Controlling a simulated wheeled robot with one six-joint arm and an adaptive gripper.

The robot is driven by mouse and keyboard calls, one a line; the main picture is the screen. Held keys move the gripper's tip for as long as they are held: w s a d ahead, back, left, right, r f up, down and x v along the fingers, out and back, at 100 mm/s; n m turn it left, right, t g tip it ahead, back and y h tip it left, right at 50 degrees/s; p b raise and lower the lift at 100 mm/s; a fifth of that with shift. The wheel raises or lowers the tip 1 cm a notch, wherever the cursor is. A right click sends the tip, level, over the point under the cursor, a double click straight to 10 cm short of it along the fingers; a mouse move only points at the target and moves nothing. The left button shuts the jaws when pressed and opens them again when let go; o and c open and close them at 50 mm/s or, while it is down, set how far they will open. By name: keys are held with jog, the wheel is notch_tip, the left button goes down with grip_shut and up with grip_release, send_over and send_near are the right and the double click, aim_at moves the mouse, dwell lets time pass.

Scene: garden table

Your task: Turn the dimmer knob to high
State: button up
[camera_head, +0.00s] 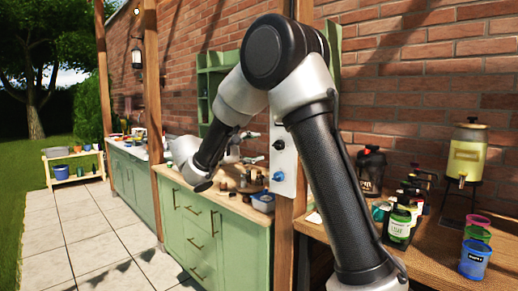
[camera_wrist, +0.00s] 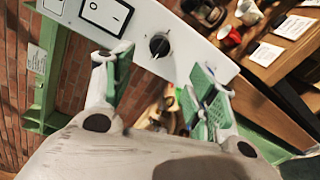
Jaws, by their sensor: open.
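The dimmer knob (camera_wrist: 159,45) is black and round with a pale pointer mark, on a white panel in the wrist view. A white rocker switch (camera_wrist: 107,14) sits on the same panel to its left. In the head view the panel (camera_head: 291,178) is fixed upright on a wooden post, with a dark knob (camera_head: 278,145) and a blue knob (camera_head: 278,176). My gripper (camera_wrist: 160,86) is open, its green-padded fingers apart, with the dimmer knob ahead of the gap between them and not between the pads. In the head view my gripper (camera_head: 255,147) is just left of the panel.
A green cabinet (camera_head: 205,240) with a cluttered wooden top stands below the panel. At right, a wooden table (camera_head: 425,248) carries bottles, coloured cups (camera_head: 475,257) and a drink dispenser (camera_head: 466,158). A brick wall stands behind. Paved floor (camera_head: 75,243) is clear at left.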

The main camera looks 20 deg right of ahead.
jog(key=n+t, duration=0.2)
jog(key=n, duration=0.2)
send_near(276, 146)
jog(key=d, duration=0.2)
jog(key=shift+n, duration=0.5)
jog(key=x, duration=0.8)
jog(key=shift+w+a, duration=0.15)
jog(key=shift+w, duration=0.15)
jog(key=c, duration=1)
